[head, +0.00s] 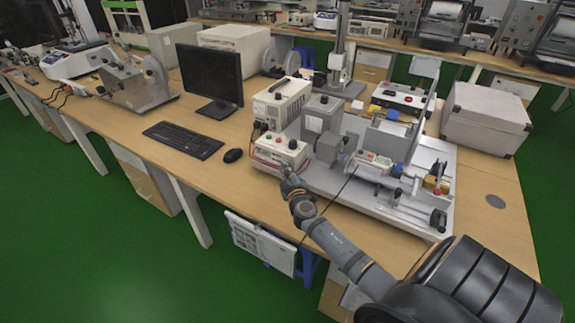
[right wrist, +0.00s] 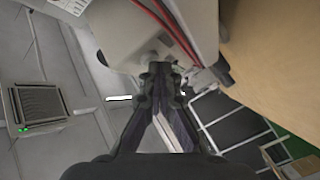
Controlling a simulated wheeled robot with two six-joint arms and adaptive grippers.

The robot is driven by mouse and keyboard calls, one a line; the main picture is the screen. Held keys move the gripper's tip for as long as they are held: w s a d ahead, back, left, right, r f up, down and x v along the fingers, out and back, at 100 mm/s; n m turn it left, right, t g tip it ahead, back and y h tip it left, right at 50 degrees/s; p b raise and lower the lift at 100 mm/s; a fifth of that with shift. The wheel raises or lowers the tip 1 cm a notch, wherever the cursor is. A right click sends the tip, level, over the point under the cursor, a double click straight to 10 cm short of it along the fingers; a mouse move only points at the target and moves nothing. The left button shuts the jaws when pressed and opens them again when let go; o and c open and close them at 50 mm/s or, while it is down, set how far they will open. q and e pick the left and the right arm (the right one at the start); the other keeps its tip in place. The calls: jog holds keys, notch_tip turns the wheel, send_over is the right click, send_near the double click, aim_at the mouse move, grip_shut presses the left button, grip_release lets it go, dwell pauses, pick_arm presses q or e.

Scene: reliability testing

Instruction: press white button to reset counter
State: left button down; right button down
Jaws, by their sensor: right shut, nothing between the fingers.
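A small white control box (head: 279,151) with coloured buttons on top stands at the front left of the grey test fixture. A small counter-like unit (head: 372,161) sits on the fixture further right. I cannot make out a white button for certain in either view. My right gripper (head: 286,172) is at the front of the control box, low near the desk edge. In the right wrist view its closed, empty fingertips (right wrist: 161,72) point at a pale box with red wires; whether they touch it is unclear. My left gripper is out of view.
A beige power supply (head: 283,103) stands behind the control box. A monitor (head: 211,77), keyboard (head: 183,140) and mouse (head: 233,155) are to the left. A large grey case (head: 486,115) is at the right. The desk front left of my gripper is clear.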

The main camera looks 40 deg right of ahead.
jog(key=shift+w+d, duration=0.1)
jog(key=shift+d, duration=0.05)
dwell(0.4)
jog(key=shift+s+a, duration=0.35)
jog(key=shift+a, duration=0.45)
jog(key=a, duration=0.1)
jog(key=s+a, duration=0.1)
jog(key=a, duration=0.1)
jog(key=s+a, duration=0.1)
jog(key=shift+a+b, duration=0.3)
dwell(0.5)
